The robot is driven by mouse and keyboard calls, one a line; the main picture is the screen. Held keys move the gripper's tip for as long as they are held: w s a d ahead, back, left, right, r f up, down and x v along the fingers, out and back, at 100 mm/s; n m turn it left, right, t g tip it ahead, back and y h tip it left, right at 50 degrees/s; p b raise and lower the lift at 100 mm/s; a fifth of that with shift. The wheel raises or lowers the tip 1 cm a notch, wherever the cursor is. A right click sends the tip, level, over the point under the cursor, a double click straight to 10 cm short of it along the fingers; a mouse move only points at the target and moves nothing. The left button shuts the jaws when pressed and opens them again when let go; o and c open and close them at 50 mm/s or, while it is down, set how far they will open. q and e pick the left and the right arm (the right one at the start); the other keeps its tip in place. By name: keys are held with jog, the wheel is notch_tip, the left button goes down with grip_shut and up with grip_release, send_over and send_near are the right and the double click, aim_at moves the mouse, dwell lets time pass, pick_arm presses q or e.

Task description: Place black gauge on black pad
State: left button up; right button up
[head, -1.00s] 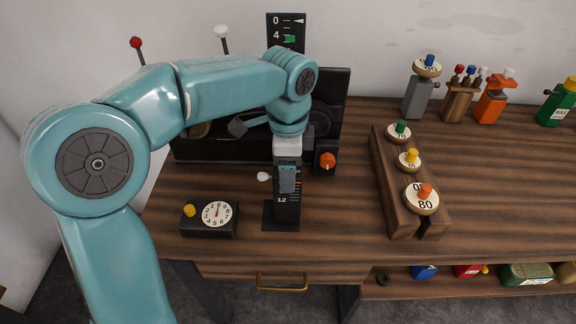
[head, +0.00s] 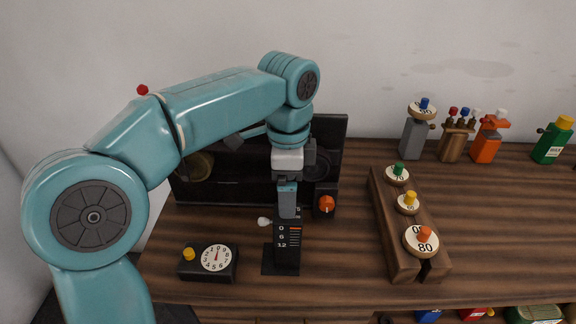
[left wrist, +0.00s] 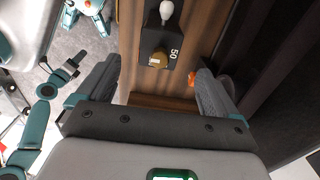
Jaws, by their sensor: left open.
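A tall black gauge (head: 286,250) with a 0, 6, 12 scale and orange marks stands upright on the tabletop. A flat black pad (head: 268,266) shows at its foot, and the gauge appears to stand on it. My left gripper (head: 288,204) is just above the gauge's top, pointing down, and hides part of it. Nothing is held. My right gripper is not in view.
A black box with a round dial (head: 208,263) and yellow knob stands left of the gauge. A dark machine (head: 256,182) with an orange knob (head: 326,203) is close behind. A wooden block with dials (head: 408,222) stands right. Clear tabletop (head: 350,250) lies between.

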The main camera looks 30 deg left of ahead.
pick_arm(q)
notch_tip(320, 180, up, 5)
jog(key=shift+f+p, duration=0.15)
jog(key=shift+p, duration=0.2)
